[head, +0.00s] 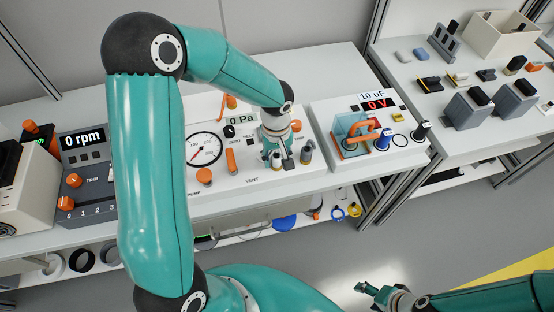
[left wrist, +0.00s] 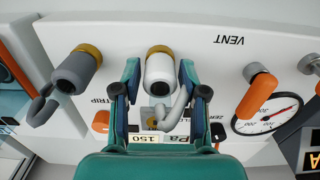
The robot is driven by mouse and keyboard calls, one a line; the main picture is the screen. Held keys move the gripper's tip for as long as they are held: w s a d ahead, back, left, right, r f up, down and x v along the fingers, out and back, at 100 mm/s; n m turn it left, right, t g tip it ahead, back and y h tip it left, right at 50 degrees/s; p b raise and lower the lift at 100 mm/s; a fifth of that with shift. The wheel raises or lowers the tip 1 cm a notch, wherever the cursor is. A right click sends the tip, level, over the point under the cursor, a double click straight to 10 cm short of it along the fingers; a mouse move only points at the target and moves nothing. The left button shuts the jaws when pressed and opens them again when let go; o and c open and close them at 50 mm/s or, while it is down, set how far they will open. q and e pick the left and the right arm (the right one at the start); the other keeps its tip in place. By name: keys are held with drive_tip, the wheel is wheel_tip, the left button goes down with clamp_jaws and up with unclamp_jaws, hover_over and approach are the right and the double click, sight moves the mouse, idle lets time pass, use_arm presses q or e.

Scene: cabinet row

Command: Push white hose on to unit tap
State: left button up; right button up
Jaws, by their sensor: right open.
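The white hose (left wrist: 158,75) has a thick white end and a thin grey-white tail curling below it. Its end meets a gold-coloured tap collar (left wrist: 160,50) on the white panel; how far on it sits I cannot tell. My left gripper (left wrist: 159,80) has one finger on each side of the white end, with narrow gaps showing. In the head view my left gripper (head: 279,157) is over the panel's front right part and hides most of the hose. My right gripper (head: 372,289) is open and empty, low over the floor.
A grey hose (left wrist: 75,72) sits on another gold collar beside the white one; it also shows in the head view (head: 307,152). An orange lever (left wrist: 256,95) and a round gauge (head: 204,149) are on the same panel. A capacitor unit (head: 370,130) stands to the right.

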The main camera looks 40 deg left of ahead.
use_arm(q)
drive_tip(key=c, duration=0.6)
wheel_tip(320, 180, up, 20)
drive_tip(key=shift+r, duration=0.1)
idle(0.5)
